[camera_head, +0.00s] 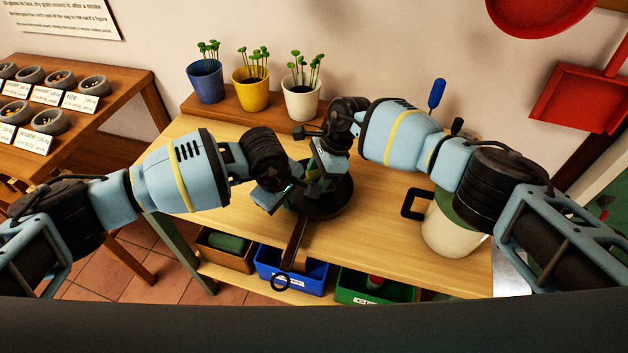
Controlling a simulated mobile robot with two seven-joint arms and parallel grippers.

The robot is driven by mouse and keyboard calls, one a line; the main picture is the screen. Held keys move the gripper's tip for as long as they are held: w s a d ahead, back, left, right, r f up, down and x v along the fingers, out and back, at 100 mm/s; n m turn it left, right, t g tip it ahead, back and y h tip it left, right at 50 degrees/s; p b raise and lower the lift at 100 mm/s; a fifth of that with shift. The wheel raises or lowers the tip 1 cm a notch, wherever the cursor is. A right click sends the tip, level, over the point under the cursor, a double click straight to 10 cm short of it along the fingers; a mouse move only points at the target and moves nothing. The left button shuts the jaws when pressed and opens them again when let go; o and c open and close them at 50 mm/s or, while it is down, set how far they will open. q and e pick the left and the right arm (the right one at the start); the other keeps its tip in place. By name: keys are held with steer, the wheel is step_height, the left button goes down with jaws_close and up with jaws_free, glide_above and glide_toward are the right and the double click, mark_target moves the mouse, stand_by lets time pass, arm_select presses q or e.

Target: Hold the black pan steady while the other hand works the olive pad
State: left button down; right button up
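The black pan (338,199) sits on the wooden workbench, its long brown handle (296,243) pointing to the front edge and ending in a ring. My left gripper (291,188) is at the pan's left side, close to the rim; I cannot tell whether its fingers are apart or touch the pan. My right gripper (325,146) is over the back of the pan, partly hidden by its own wrist. A dark green piece, likely the olive pad (331,163), shows below the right gripper inside the pan; its hold is unclear.
A cream pot with a green top (455,228) and black handle stands right of the pan. Blue (206,81), yellow (251,94) and white (301,102) planters stand behind on a shelf. Bins, including a blue one (291,271), sit below the front edge. Bench left of the pan is clear.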

mark_target(308, 175)
steer(key=shift+r, duration=3.1)
steer(key=shift+r, duration=0.1)
steer(key=shift+r, duration=1.4)
steer(key=shift+d+f+m, duration=0.1)
steer(key=shift+d+m, duration=0.2)
steer(key=shift+d, duration=0.2)
steer(key=s+d+m+t, duration=0.2)
steer(key=d+m, duration=0.4)
steer(key=d, duration=0.5)
steer(key=shift+s+d+r+t, duration=0.25)
steer(key=shift+d+r+t, duration=0.05)
steer(key=shift+d+r, duration=0.15)
